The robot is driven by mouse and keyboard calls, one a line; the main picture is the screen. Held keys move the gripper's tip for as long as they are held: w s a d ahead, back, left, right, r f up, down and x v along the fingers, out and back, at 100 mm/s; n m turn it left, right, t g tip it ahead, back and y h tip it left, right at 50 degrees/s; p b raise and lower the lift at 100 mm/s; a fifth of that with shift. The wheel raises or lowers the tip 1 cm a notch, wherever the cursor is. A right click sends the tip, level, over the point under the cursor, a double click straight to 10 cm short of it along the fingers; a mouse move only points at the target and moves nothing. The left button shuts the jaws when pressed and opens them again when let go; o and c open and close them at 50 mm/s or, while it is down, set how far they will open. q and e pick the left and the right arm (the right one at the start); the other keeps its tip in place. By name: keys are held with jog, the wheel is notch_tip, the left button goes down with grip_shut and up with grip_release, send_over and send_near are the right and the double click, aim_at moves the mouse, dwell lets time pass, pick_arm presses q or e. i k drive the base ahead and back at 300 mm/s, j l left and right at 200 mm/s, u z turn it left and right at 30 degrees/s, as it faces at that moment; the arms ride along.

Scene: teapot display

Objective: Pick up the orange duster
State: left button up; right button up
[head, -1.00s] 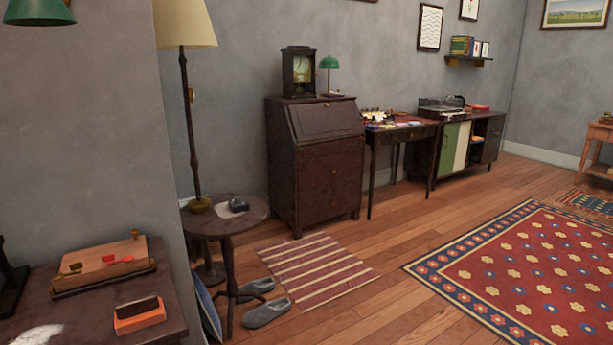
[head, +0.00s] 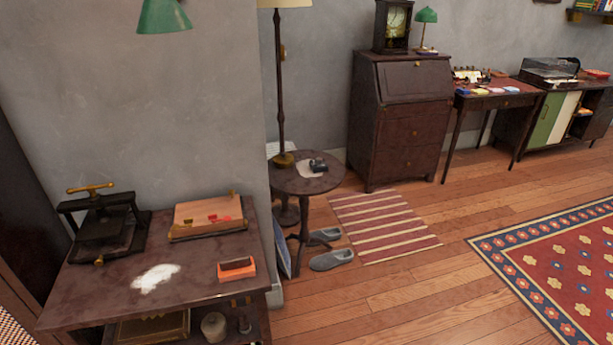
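The orange duster (head: 236,272) seems to be the small orange block with a dark brown top. It lies near the right front corner of the dark table (head: 95,300) at the lower left. A patch of white powder (head: 155,277) is on the tabletop to its left. Neither of my grippers is in view.
A black press (head: 103,222) with a brass handle and a wooden box (head: 208,217) with red items stand behind on the table. A round side table (head: 305,180) and grey slippers (head: 331,259) are to the right. The wooden floor (head: 400,300) in front is clear.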

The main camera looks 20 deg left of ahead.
aim_at(239, 267)
jog(key=u, duration=1.1)
